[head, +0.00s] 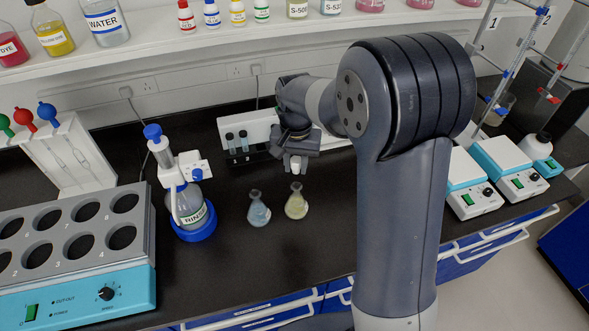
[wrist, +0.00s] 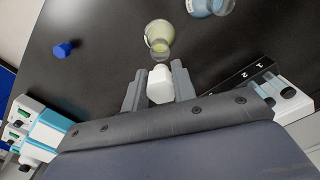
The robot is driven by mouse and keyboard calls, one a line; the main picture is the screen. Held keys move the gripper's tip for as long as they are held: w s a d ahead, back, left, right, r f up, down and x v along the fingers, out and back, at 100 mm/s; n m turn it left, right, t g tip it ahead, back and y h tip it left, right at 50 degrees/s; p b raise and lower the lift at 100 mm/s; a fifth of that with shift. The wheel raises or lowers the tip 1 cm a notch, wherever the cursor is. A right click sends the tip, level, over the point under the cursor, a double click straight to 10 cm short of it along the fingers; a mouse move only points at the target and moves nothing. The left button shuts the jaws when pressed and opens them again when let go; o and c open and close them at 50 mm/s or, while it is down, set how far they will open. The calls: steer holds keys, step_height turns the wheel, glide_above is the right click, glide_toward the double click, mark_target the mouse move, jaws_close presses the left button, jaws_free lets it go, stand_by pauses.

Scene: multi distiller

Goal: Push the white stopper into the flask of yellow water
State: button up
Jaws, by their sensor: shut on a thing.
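My gripper (head: 296,158) is shut on the white stopper (wrist: 160,86), which sits between its two fingers in the wrist view. In the head view the stopper (head: 295,168) shows below the fingers, just above the flask of yellow water (head: 297,205). That flask stands upright on the black bench; its neck looks open. In the wrist view the yellow flask (wrist: 158,36) lies just beyond the stopper's tip. A small gap seems to separate them, but the exact height is unclear.
A flask of blue liquid (head: 259,212) stands close left of the yellow one. A blue stopper (wrist: 64,49) lies on the bench. A small rack (head: 247,155) with vials is behind. The bench in front is clear.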

steer(key=shift+d+f+b, duration=0.1)
steer(key=shift+f+b, duration=1.95)
steer(key=shift+f, duration=0.65)
steer(key=shift+f+b, duration=0.35)
steer(key=shift+f, duration=0.25)
steer(key=o, duration=1)
steer(key=shift+r, duration=0.1)
step_height(320, 180, up, 11)
steer(key=shift+f+b, duration=0.2)
steer(key=shift+b, duration=0.3)
